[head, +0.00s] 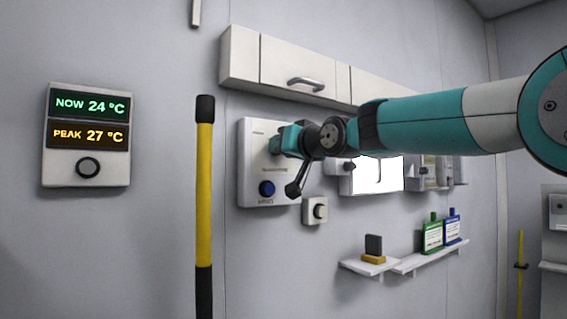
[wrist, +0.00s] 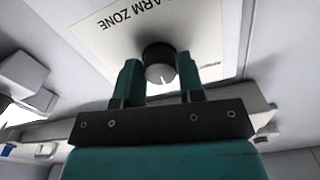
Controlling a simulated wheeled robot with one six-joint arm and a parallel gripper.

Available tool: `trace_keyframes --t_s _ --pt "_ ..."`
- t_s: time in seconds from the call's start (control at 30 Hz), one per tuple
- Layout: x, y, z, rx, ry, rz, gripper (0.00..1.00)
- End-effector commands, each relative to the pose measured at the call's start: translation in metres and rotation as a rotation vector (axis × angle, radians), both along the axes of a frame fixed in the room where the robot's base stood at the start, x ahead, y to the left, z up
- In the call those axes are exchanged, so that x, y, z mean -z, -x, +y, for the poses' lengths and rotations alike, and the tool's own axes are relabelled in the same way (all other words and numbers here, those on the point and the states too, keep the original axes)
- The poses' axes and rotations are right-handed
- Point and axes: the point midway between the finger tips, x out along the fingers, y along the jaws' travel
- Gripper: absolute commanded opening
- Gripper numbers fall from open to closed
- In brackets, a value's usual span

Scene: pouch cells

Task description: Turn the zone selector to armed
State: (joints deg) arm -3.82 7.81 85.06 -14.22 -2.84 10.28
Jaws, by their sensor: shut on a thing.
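The zone selector is a dark round knob (wrist: 158,62) with a white pointer mark, on a pale panel lettered "ARM ZONE", upside down in the wrist view; the start of the lettering may be cut off. My gripper (wrist: 159,74) has one teal finger on each side of the knob and is shut on it. In the head view my gripper (head: 275,140) reaches the upper part of the white wall box (head: 250,165) and hides the knob. The position labels around the knob are not readable, so I cannot tell which setting the pointer marks.
White cabinets (head: 285,65) hang just above. A yellow-black pole (head: 204,190) stands left. Shelves (head: 400,266) with bottles are lower right.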

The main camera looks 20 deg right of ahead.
Motion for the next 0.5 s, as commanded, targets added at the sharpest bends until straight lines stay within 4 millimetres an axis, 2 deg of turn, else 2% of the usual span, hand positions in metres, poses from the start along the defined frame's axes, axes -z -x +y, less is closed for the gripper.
trace_keyframes --t_s 0.03,0.5 --pt "0.0057 -0.0003 -0.0006 0.001 0.041 -0.013 0.12" --pt "0.0045 -0.0010 -0.0013 0.001 0.459 -0.147 0.12"
